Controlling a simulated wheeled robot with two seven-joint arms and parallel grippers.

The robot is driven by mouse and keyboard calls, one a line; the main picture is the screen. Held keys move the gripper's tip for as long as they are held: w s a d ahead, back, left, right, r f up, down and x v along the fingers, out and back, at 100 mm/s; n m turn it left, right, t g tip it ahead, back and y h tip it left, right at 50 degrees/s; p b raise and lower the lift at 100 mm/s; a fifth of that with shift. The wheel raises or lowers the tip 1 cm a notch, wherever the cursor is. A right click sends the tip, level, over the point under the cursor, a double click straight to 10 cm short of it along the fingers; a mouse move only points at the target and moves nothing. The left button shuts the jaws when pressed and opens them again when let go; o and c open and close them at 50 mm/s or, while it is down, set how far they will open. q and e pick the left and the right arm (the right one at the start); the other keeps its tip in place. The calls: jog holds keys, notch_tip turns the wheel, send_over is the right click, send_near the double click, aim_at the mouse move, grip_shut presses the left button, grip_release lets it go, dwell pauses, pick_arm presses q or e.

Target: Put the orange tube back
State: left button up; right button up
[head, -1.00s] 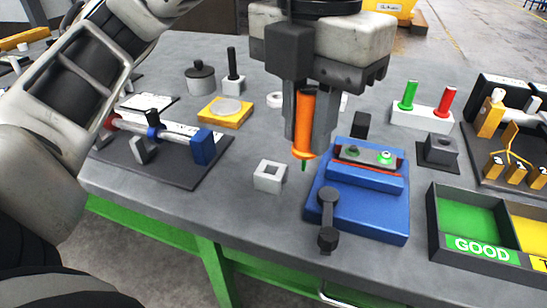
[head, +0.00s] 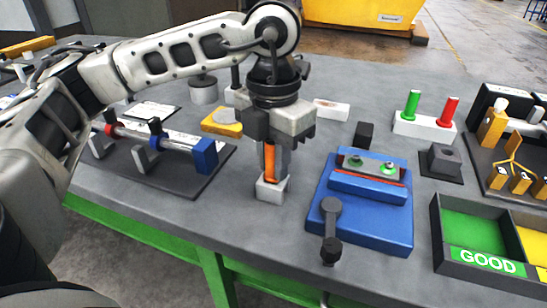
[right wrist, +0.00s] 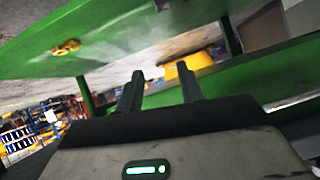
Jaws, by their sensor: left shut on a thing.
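The orange tube (head: 269,165) is upright between the fingers of my left gripper (head: 270,172), which is shut on it. Its lower end is at the small white square block (head: 271,190), which has a hole in its top. The tube's tip is hidden, so how deep it sits in the block cannot be told. My right gripper (right wrist: 160,92) shows in the right wrist view with its two fingers apart and nothing between them.
A blue vise-like fixture (head: 365,200) with a black lever stands right of the block. A white stand (head: 424,126) holds a green and a red tube. A tray with a green GOOD compartment (head: 470,228) is at the right. A shaft fixture (head: 150,160) lies at the left.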

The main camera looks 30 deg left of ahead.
pick_arm(q)
jog(key=shift+f, duration=0.1)
jog(key=shift+f, duration=0.15)
jog(key=o, duration=0.9)
pick_arm(e)
jog(key=shift+s, duration=0.1)
jog(key=shift+f, duration=0.1)
pick_arm(q)
jog(key=shift+r, duration=0.3)
notch_tip(320, 180, up, 11)
jog(key=shift+f+p, duration=0.1)
jog(key=shift+p, duration=0.75)
jog(key=shift+r, duration=0.55)
pick_arm(e)
jog(key=shift+d+r, duration=0.15)
jog(key=shift+r, duration=0.35)
